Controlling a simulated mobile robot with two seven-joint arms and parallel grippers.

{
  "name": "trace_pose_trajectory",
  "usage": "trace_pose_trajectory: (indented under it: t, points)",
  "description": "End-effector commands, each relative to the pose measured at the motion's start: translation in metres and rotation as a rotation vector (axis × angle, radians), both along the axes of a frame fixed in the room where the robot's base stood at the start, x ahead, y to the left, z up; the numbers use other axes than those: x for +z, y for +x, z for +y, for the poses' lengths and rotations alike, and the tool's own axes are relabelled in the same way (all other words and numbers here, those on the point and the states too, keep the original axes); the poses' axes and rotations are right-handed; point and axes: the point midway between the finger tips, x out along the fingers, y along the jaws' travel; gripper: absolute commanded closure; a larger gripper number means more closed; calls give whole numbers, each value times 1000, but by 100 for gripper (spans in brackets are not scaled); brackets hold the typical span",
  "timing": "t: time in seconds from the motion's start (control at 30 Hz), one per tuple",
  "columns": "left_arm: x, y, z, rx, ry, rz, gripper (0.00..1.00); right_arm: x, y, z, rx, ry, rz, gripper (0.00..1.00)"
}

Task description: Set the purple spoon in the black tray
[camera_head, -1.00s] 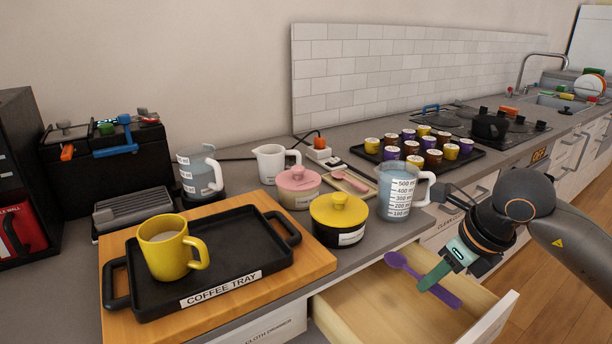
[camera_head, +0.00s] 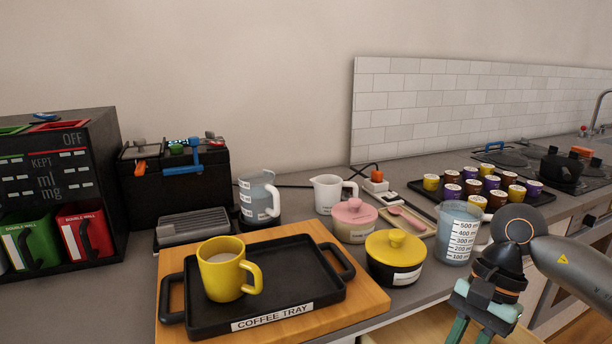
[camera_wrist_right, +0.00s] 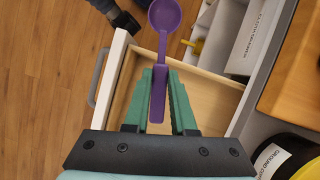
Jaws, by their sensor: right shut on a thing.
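The purple spoon (camera_wrist_right: 161,60) shows in the right wrist view with its handle between the green fingers of my right gripper (camera_wrist_right: 161,78), which is shut on it. Its bowl sticks out past the fingertips, above an open drawer. In the head view my right gripper (camera_head: 473,325) is at the lower right, its fingertips cut off by the frame edge, and the spoon is out of sight. The black tray (camera_head: 300,273), labelled COFFEE TRAY, lies left of it on a wooden board. A yellow mug (camera_head: 224,272) stands in the tray's left part; its right part is bare. My left gripper is not in view.
The wooden board (camera_head: 366,300) carries the tray. A yellow-lidded pot (camera_head: 395,262), a pink pot (camera_head: 354,222) and a measuring jug (camera_head: 459,232) stand between tray and right arm. The open drawer (camera_wrist_right: 205,98) lies below the right gripper.

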Motion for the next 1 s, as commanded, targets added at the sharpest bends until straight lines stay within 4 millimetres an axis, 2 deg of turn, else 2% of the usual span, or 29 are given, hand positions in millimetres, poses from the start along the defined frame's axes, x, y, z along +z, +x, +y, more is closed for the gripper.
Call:
trace_pose_trajectory:
  t: [0.2, 0.5, 0.53, 0.6, 1.0]
  points:
    - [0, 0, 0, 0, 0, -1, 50, 7, -10, 9, 468, -3, -3, 100]
    - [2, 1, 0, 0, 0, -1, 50, 18, -21, 12, 961, -2, -1, 100]
    - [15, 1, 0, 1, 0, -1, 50, 27, -21, 11, 947, 2, 2, 100]
    - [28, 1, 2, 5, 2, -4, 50, 33, -20, 12, 943, 4, 1, 100]
    - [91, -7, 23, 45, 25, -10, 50, 72, -19, 12, 941, 5, 0, 100]
